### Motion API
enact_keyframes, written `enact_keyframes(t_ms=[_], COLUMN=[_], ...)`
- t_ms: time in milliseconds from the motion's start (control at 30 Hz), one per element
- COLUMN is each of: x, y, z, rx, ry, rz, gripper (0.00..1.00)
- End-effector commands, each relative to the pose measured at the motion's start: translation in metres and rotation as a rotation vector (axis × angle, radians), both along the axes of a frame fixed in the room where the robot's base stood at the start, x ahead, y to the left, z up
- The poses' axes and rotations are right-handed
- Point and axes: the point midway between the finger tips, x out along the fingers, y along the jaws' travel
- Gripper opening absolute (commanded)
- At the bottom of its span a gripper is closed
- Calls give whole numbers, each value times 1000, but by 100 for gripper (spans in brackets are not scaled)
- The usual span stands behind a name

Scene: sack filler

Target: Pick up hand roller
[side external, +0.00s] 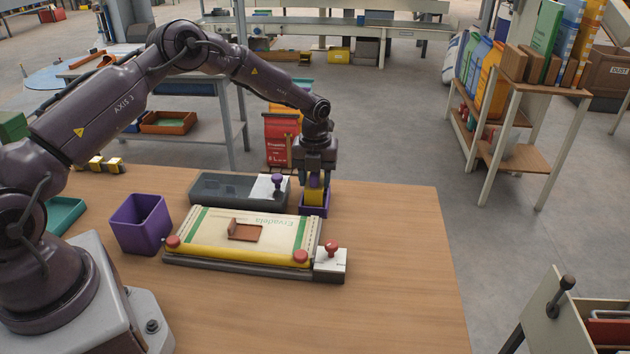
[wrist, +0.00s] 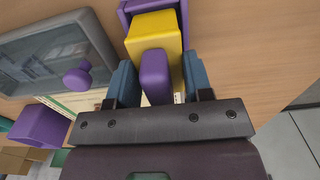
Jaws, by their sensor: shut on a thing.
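The hand roller has a yellow body (wrist: 153,36) and a purple handle (wrist: 155,78). My gripper (wrist: 155,84) has its two blue fingers on either side of the purple handle and is shut on it. In the side view the gripper (side external: 315,178) points down, with the yellow part (side external: 315,194) below it. The yellow part is in or just over a small purple holder (side external: 314,211); I cannot tell how deep it sits. The holder's rim (wrist: 125,14) also shows behind the yellow body in the wrist view.
A sack (side external: 270,232) lies flat on a board left of the holder, with a yellow bar and red knobs along its front. A dark grey case (side external: 225,188) with a purple knob (side external: 277,181) stands close by. A purple bin (side external: 140,225) stands left. The table's right side is clear.

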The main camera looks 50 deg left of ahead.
Motion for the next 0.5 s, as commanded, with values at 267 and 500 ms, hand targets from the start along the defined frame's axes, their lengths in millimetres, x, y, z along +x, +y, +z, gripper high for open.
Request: enact_keyframes(t_ms=[267,500], x=[-18,-66], y=[-3,-12], z=[44,90], rx=[2,2], ry=[-1,1], rz=[-1,-1], gripper=[23,23])
